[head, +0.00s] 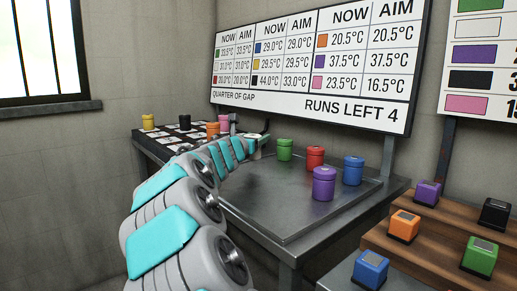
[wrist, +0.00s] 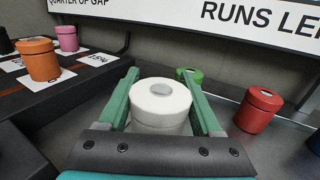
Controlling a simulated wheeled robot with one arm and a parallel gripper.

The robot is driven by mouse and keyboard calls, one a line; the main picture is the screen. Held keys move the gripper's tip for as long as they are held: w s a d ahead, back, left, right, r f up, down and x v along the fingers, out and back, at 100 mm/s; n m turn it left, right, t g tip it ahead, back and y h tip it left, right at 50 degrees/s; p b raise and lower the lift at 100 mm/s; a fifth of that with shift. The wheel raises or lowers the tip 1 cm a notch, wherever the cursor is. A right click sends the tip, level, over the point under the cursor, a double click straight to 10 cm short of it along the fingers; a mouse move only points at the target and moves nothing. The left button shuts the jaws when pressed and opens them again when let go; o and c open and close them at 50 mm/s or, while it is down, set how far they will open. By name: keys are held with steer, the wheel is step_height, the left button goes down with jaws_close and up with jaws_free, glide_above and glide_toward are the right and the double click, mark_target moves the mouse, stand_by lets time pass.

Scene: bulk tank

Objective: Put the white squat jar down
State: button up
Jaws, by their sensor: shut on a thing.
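The white squat jar (wrist: 160,112) is in the middle of the wrist view, upright, with a grey disc on its lid. My gripper (wrist: 160,80) is shut on it, with one green finger on each side. In the head view my gripper (head: 254,146) is over the far left part of the metal table, and the jar is mostly hidden there. I cannot tell whether the jar's base touches the table top (head: 265,200).
Green (head: 285,150), red (head: 315,158), blue (head: 353,170) and purple (head: 323,184) jars stand on the metal table. Left is a dark board with white cards and yellow (head: 148,122), orange (head: 213,131) and pink (head: 224,123) jars. Bare metal lies in front of my gripper.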

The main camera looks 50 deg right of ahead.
steer(key=shift+w+d, duration=0.25)
steer(key=shift+d, duration=0.25)
steer(key=shift+d+f+b, duration=0.15)
steer(key=shift+f+b, duration=0.15)
steer(key=shift+f, duration=0.6)
steer(key=shift+d+f+b, duration=0.1)
steer(key=shift+f+b, duration=0.2)
steer(key=shift+f, duration=0.6)
steer(key=shift+f, duration=0.1)
steer(key=o, duration=1.5)
steer(key=v, duration=1.2)
